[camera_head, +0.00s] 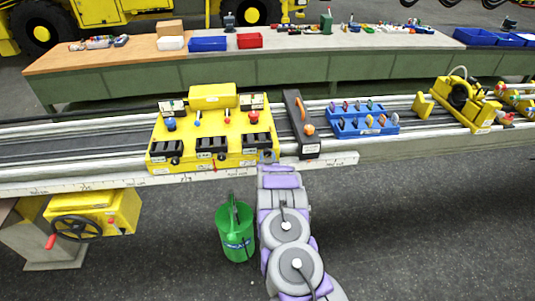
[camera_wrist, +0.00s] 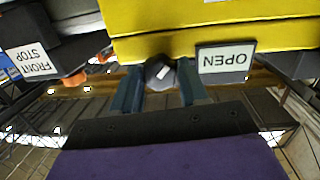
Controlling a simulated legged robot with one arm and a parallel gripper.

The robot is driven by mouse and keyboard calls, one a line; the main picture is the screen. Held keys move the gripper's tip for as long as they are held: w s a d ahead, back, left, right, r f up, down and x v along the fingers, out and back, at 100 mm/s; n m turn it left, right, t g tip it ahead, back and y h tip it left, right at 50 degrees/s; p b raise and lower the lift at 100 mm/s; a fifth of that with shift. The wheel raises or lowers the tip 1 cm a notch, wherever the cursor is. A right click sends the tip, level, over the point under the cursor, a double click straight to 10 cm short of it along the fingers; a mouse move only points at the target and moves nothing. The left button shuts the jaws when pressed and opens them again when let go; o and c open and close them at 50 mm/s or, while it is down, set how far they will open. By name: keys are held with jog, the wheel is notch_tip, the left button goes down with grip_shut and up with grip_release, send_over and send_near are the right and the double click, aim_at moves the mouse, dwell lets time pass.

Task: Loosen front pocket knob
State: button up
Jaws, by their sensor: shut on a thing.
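In the wrist view, which looks upside down, a dark round knob (camera_wrist: 160,72) with a white mark sits under the edge of a yellow block. My gripper (camera_wrist: 160,82) has one finger on each side of it and is shut on it. An "OPEN" label (camera_wrist: 225,61) is beside the knob. In the head view, my gripper (camera_head: 267,157) is at the front right corner of the yellow block (camera_head: 213,97) on the rail, and it hides the knob there.
A black bracket (camera_wrist: 30,45) labelled "FRONT STOP" is close by; it also shows in the head view (camera_head: 298,112). A blue tray (camera_head: 365,132) of small parts is to its right.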

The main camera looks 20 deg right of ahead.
jog(key=n+p, duration=0.2)
jog(key=shift+n, duration=0.3)
jog(key=shift+a+n+h+p, duration=0.1)
jog(key=shift+n+h+p, duration=0.3)
jog(key=shift+n, duration=0.3)
jog(key=shift+w+n+t+p, duration=0.1)
jog(key=shift+n+t+p, duration=0.2)
jog(key=shift+n+p, duration=0.5)
jog(key=shift+r+n, duration=0.1)
jog(key=shift+n, duration=0.3)
jog(key=o, duration=1.1)
jog(key=shift+w, duration=0.15)
jog(key=shift+c, duration=0.2)
jog(key=shift+s, duration=0.2)
jog(key=shift+s, duration=0.25)
jog(key=v, duration=1.6)
jog(key=shift+s+a, duration=0.2)
jog(key=shift+a, duration=0.1)
